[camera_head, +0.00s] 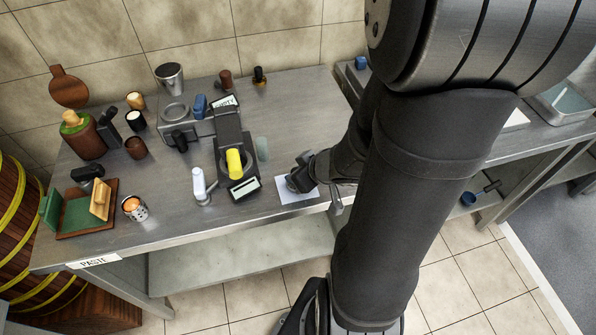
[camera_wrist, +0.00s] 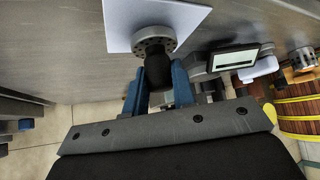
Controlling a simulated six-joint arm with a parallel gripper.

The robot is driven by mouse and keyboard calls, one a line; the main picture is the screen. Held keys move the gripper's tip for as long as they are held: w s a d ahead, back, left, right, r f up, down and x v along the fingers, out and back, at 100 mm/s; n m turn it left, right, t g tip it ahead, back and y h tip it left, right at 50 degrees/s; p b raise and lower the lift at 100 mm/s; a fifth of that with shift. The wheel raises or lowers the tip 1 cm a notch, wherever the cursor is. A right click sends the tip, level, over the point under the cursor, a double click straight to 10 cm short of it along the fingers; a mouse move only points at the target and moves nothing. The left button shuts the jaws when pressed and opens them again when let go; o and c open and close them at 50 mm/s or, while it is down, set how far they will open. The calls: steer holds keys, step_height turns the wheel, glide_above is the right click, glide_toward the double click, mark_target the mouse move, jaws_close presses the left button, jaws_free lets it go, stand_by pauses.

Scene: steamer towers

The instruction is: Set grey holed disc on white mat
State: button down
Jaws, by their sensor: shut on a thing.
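The grey holed disc (camera_wrist: 155,38) has a ring of small holes and a dark knob-like part. My gripper (camera_wrist: 158,80) has blue fingers shut on this dark part, with the disc just beyond the fingertips. The white mat (camera_wrist: 190,18) lies behind the disc in the wrist view, and the disc overlaps its edge there. In the head view the mat (camera_head: 297,195) lies near the table's front edge. My gripper (camera_head: 301,178) is over its back part, and the disc is hard to make out there. I cannot tell whether the disc touches the mat.
Left of the mat stand a dark device (camera_head: 233,150) with a yellow cylinder (camera_head: 235,163) and a white-handled item (camera_head: 199,183). A spotted cup (camera_head: 134,208) and a green-and-brown stand (camera_head: 78,214) are further left.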

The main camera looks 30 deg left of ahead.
steer(key=shift+f, duration=0.3)
steer(key=c, duration=1.1)
jaws_free()
steer(key=shift+v, duration=6)
